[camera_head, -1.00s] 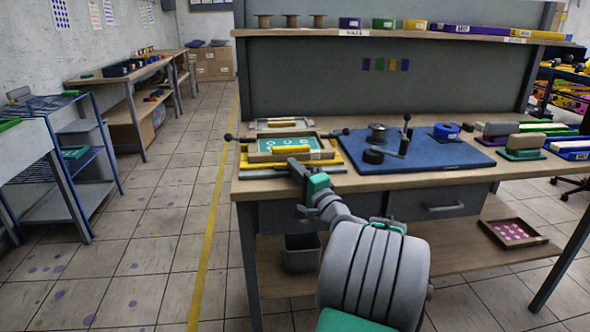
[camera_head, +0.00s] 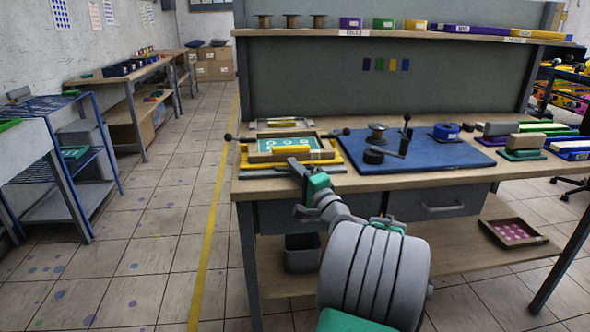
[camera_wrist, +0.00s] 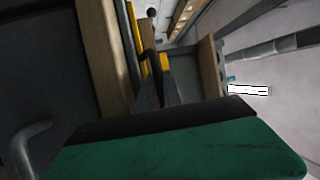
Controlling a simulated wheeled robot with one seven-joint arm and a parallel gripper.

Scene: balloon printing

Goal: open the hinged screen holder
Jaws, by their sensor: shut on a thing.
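The hinged screen holder (camera_head: 262,157) lies at the left end of the workbench, a wooden-framed screen with green mesh (camera_head: 270,145) over a yellow base (camera_head: 243,163). The screen looks low and nearly flat. In the wrist view my dark fingers (camera_wrist: 160,85) reach to yellow and wooden edges, and the contact is hard to make out.
A blue board (camera_head: 420,165) with a crank and a dark roll lies right of the holder. Black-knobbed rods stick out at both sides of the holder. Another screen frame (camera_head: 283,123) lies behind. Drawers (camera_head: 440,205) are below the bench top.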

